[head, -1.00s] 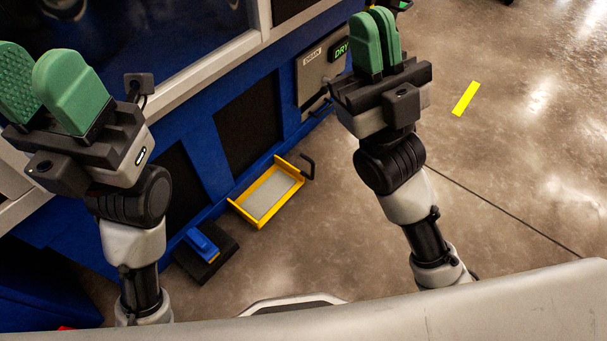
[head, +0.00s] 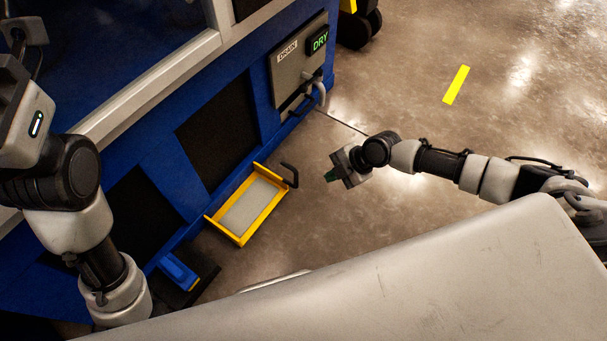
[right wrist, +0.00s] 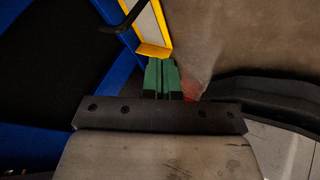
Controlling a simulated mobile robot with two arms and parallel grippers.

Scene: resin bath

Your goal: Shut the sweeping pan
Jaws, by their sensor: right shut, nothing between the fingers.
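The sweeping pan is a yellow tray with a grey floor (head: 262,226), pulled out at the foot of the blue machine in the head view. Its black handle (head: 291,174) sticks up at its right end. My right gripper (head: 331,176) is shut and empty, low over the floor to the right of the handle and apart from it. In the right wrist view the green fingers (right wrist: 161,78) are together, with the yellow pan edge (right wrist: 153,50) and the dark handle (right wrist: 122,22) beyond them. My left wrist shows at the left in the head view; its fingers are out of the picture.
The blue machine (head: 162,141) stands behind the pan, with a grey drain panel (head: 296,70) and a sign reading DRY. A blue block on a dark pad (head: 178,271) lies left of the pan. The floor to the right is clear, with a yellow strip (head: 456,85).

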